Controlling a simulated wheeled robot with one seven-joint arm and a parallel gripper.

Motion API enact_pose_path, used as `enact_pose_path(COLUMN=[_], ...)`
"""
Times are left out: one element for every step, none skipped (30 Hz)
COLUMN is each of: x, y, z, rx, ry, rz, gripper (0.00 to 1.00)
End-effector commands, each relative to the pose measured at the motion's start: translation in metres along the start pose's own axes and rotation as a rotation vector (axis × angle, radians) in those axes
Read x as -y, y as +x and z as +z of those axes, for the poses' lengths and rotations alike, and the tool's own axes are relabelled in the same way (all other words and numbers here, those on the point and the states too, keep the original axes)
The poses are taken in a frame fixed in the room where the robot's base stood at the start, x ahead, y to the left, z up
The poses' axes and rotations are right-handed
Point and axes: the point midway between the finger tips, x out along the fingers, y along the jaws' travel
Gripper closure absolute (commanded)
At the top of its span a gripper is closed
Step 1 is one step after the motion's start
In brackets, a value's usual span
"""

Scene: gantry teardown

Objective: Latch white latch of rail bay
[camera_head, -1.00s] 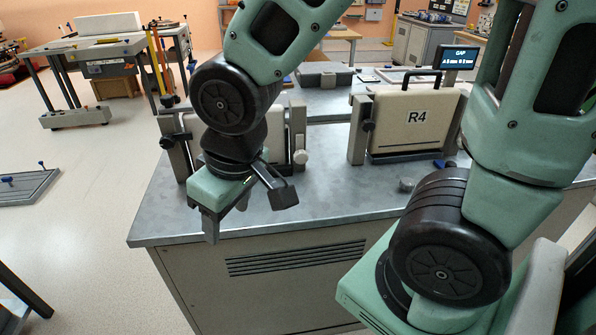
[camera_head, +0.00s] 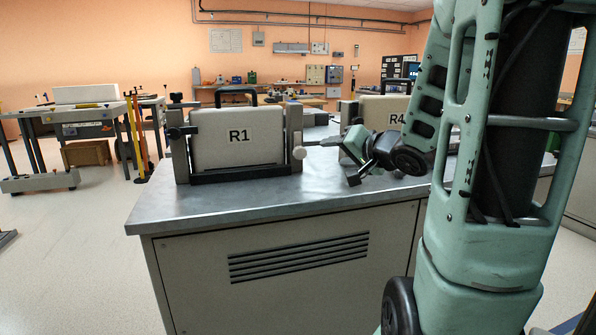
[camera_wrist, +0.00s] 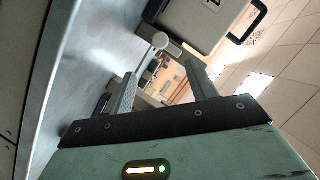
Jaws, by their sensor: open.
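The rail bay holding the case marked R1 (camera_head: 237,138) stands at the left on the metal bench. Its white latch knob (camera_head: 299,152) sticks out at the right post (camera_head: 294,125). My gripper (camera_head: 337,160) is right of the knob, apart from it, with its fingers pointing left. In the wrist view the white latch knob (camera_wrist: 160,41) appears beyond the fingertips, roughly between them. My gripper there (camera_wrist: 160,72) is open, with nothing between its fingers. Whether the latch is closed cannot be told.
A second case marked R4 (camera_head: 385,112) stands on the bench (camera_head: 270,205) behind my gripper, partly hidden by my arm. The bench top in front of R1 is clear. A dark knob (camera_head: 174,132) sits on R1's left post.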

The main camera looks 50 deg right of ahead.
Motion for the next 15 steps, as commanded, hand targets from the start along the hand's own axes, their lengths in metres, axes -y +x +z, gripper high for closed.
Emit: enact_pose_path(x=[-0.001,-0.001,0.0,0.001,0.001,0.001,0.001,0.001,0.001,-0.002,-0.003,-0.003,-0.002,-0.003,-0.003], y=[0.001,0.002,0.005,0.008,0.011,0.016,0.02,0.024,0.031,0.039,0.046,0.055,0.061,0.068,0.076], z=[-0.001,-0.002,-0.002,-0.002,-0.003,-0.002,-0.002,-0.002,-0.001,0.001,0.002,0.002,0.002,0.002,0.002], rx=[-0.001,-0.001,-0.001,0.001,0.001,0.002,0.003,0.003,0.003,0.001,0.001,0.0,0.001,0.001,0.0], ry=[0.005,0.006,0.006,0.005,0.006,0.005,0.007,0.007,0.007,0.003,0.003,0.002,0.002,0.002,0.002], rz=[-0.001,-0.002,-0.003,-0.003,-0.003,-0.003,-0.002,-0.002,-0.001,-0.003,-0.004,-0.004,-0.004,-0.004,-0.004], gripper=[0.43,0.43,0.43,0.43,0.43,0.43,0.43,0.43,0.43,0.43,0.43,0.43,0.43,0.43,0.43])
